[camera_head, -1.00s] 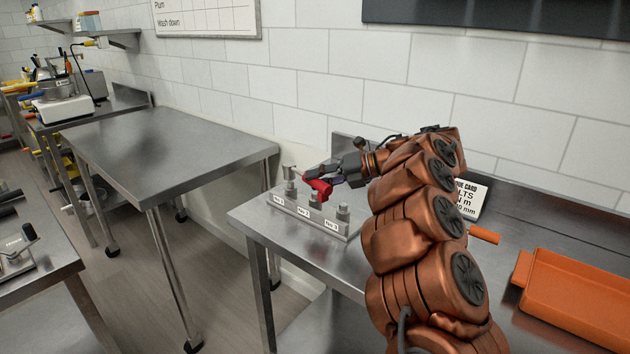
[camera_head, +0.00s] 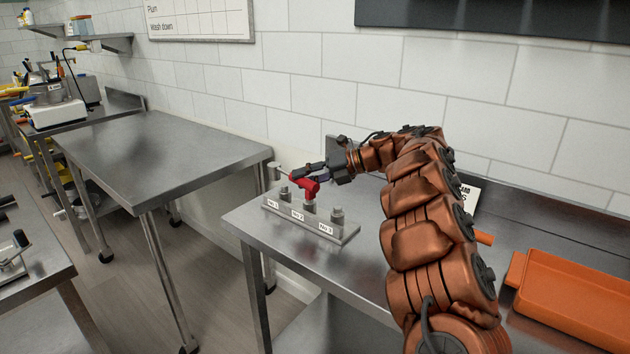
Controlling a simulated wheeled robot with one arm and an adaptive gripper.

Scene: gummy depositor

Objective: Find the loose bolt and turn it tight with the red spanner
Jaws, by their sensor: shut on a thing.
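My gripper (camera_head: 322,172) is shut on the red spanner (camera_head: 306,187), above the bolt block on the steel table. A pale metal piece (camera_head: 274,167) sticks out on the left of the spanner and seems part of it. The metal block (camera_head: 325,231) carries three upright bolts with labels on its front. The No 1 bolt (camera_head: 284,193) is at left, the No 2 bolt (camera_head: 310,207) in the middle, below the red part, and the No 3 bolt (camera_head: 338,216) at right. I cannot tell whether the spanner touches a bolt, or which bolt is loose.
An orange tray (camera_head: 565,312) lies at the right of the table, near an orange handle (camera_head: 484,237). A white card (camera_head: 468,195) stands behind my arm, partly hidden. A bare steel table (camera_head: 160,150) stands to the left across a gap. The tiled wall closes the back.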

